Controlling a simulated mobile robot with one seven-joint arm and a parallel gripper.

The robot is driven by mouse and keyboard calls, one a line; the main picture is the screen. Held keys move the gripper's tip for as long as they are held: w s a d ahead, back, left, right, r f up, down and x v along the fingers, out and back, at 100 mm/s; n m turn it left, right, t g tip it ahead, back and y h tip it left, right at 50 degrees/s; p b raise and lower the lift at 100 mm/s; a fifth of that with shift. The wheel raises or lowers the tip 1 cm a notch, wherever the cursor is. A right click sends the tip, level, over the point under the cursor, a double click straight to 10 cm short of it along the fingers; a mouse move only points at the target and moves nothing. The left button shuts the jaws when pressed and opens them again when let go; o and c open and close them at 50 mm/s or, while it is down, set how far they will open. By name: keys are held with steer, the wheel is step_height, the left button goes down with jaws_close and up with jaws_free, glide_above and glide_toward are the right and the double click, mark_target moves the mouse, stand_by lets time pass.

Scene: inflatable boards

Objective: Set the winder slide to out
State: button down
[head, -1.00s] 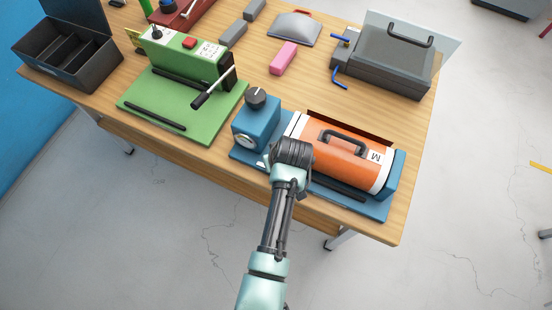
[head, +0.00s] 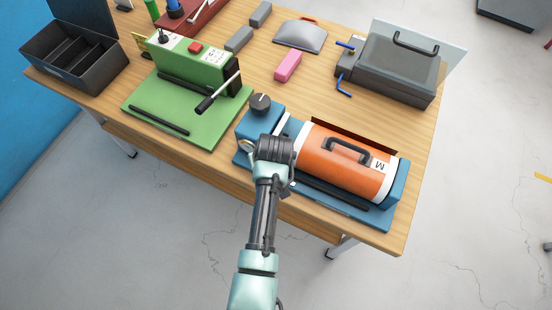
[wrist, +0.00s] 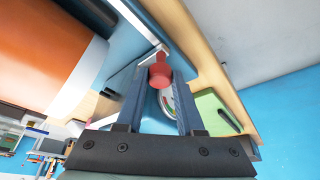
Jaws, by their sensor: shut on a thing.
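The blue machine (head: 252,126) with an orange drum marked M (head: 338,158) stands at the table's front edge. In the wrist view, the orange drum (wrist: 45,55) fills the upper left. A red knob (wrist: 160,76) on a pale metal rod or bar (wrist: 152,54) shows beside the machine's blue body; it looks like the handle of the winder slide. My gripper (wrist: 161,80) is shut on this red knob, with one finger on each side. In the head view my wrist hides the knob and fingertips, in front of the machine's left part.
A green crank machine (head: 190,108) stands to the left, with an open dark box (head: 72,62) beyond it. A grey case (head: 395,75), a pink block (head: 288,66) and grey blocks (head: 239,39) lie behind. Open floor lies in front of the table.

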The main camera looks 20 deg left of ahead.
steer(key=shift+a, duration=0.3)
steer(key=c, duration=0.8)
jaws_free()
steer(key=shift+a, duration=0.1)
steer(key=shift+s+d+r, duration=0.15)
steer(key=shift+d+r, duration=0.1)
steer(key=shift+r, duration=0.25)
steer(key=v, duration=1.2)
steer(key=shift+a, duration=0.1)
